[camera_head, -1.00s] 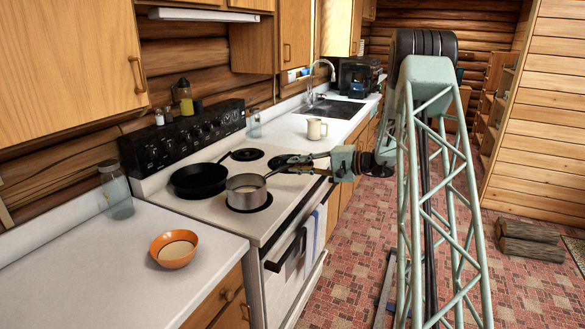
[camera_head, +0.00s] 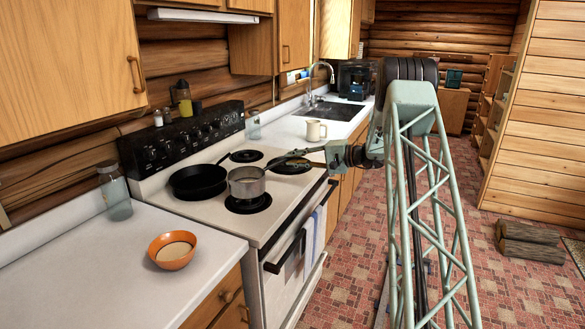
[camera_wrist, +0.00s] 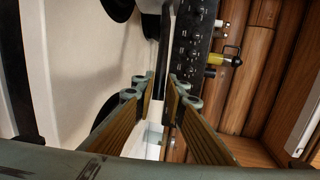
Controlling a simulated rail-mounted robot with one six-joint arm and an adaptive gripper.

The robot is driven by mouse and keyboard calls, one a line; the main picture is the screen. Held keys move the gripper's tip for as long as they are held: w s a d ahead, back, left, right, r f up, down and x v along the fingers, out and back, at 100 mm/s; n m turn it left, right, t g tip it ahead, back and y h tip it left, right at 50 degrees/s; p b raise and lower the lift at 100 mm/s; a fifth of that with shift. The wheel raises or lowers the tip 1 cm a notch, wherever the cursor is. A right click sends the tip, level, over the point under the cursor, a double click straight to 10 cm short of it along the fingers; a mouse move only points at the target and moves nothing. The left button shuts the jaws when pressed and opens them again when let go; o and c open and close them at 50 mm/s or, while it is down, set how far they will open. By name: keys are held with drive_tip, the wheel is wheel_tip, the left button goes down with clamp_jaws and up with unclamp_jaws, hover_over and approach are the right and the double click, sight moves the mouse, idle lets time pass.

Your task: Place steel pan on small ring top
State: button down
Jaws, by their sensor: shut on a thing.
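My gripper is shut on the handle; in the wrist view the handle (camera_wrist: 162,60) runs between the ridged yellow finger pads of my gripper (camera_wrist: 156,100). A smaller ring (camera_head: 246,155) at the back right of the stove is bare. The front right ring (camera_head: 292,167) is partly hidden by the handle and gripper.
A black skillet (camera_head: 198,181) sits on the back left burner, close to the pan. A beige mug (camera_head: 316,130) stands on the counter beyond the stove. An orange bowl (camera_head: 172,251) and a glass jar (camera_head: 115,193) stand on the near counter.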

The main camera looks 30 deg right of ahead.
drive_tip(key=shift+f+b, duration=0.45)
drive_tip(key=shift+f, duration=1.4)
drive_tip(key=c, duration=2.6)
unclamp_jaws()
drive_tip(key=shift+s, duration=0.1)
drive_tip(key=p+v, duration=0.1)
drive_tip(key=v, duration=1.1)
drive_tip(key=shift+p, duration=0.35)
drive_tip(key=shift+a, duration=0.1)
